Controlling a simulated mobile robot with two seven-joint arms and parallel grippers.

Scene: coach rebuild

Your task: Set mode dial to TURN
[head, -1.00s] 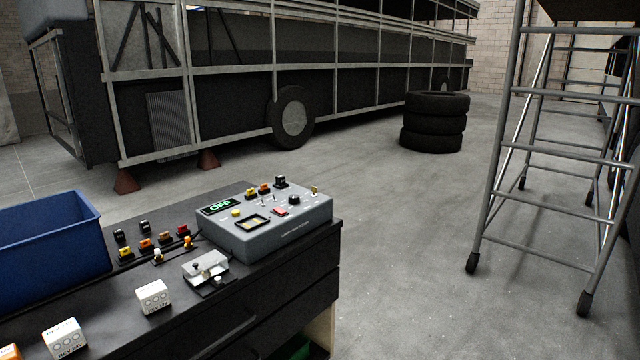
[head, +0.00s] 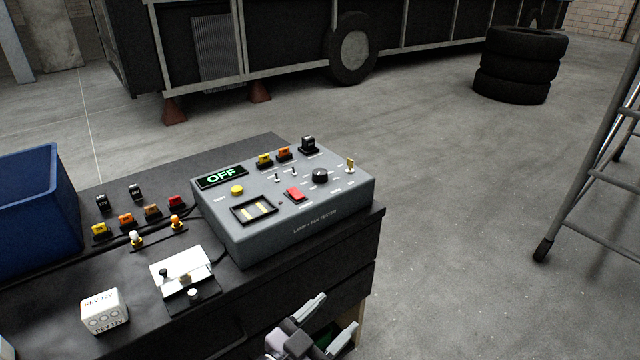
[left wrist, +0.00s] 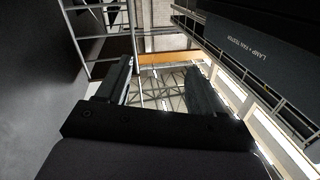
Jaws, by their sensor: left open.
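The grey tester box (head: 290,200) stands on the black bench top in the head view. Its small display (head: 221,176) reads OFF in green. The left wrist view shows the open fingers (left wrist: 160,82) and part of the box (left wrist: 262,45) at upper right. My right gripper is out of view.
Left of the box lie several coloured relays (head: 126,221) and a metal fixture (head: 185,275). A white REV 12V box (head: 104,311) and a blue bin (head: 35,215) are further left. A ladder (head: 595,165) stands right. The floor between is clear.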

